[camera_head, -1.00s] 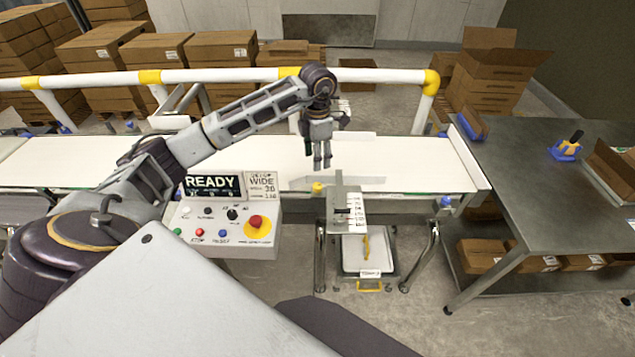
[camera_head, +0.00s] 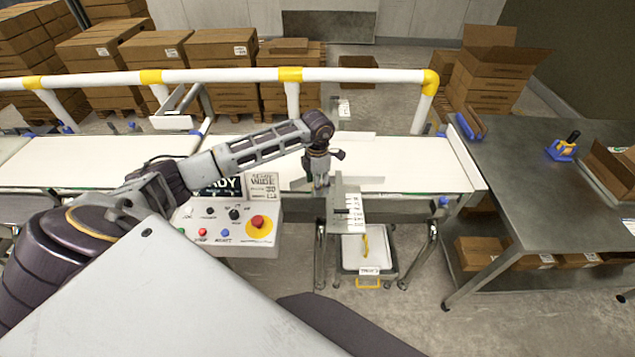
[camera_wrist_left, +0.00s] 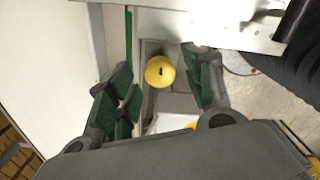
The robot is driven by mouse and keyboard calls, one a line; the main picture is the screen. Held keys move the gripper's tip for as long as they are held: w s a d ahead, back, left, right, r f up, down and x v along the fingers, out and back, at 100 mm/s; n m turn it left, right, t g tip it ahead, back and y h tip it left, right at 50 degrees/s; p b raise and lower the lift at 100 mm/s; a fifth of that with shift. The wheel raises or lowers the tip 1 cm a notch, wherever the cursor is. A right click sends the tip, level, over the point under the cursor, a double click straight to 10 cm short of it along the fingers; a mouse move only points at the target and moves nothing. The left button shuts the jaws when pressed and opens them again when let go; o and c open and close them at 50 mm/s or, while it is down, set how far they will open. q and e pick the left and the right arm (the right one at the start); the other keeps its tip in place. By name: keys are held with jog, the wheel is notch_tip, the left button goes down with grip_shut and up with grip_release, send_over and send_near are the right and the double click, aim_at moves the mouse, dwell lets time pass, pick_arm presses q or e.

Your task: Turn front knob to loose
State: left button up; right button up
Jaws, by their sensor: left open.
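The front knob (camera_wrist_left: 160,72) is round and yellow with a small dark mark on its face. In the left wrist view it lies between the two open, green-padded fingers of my left gripper (camera_wrist_left: 160,88), with a gap on each side. In the head view my left gripper (camera_head: 321,184) points down at the belt's front edge and hides the knob. Beside it is the grey plate with a printed scale (camera_head: 348,207). I cannot tell how deep the fingers reach around the knob. My right gripper is not in view.
The control box (camera_head: 228,228) with a red button on yellow stands left of the knob, its display partly behind my arm. The white belt (camera_head: 410,165) is clear to the right. A tray (camera_head: 347,262) sits below, and a steel table (camera_head: 550,190) stands right.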

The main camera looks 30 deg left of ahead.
pick_arm(q)
jog(key=shift+f, duration=0.25)
jog(key=c, duration=1.1)
jog(key=shift+o, duration=0.2)
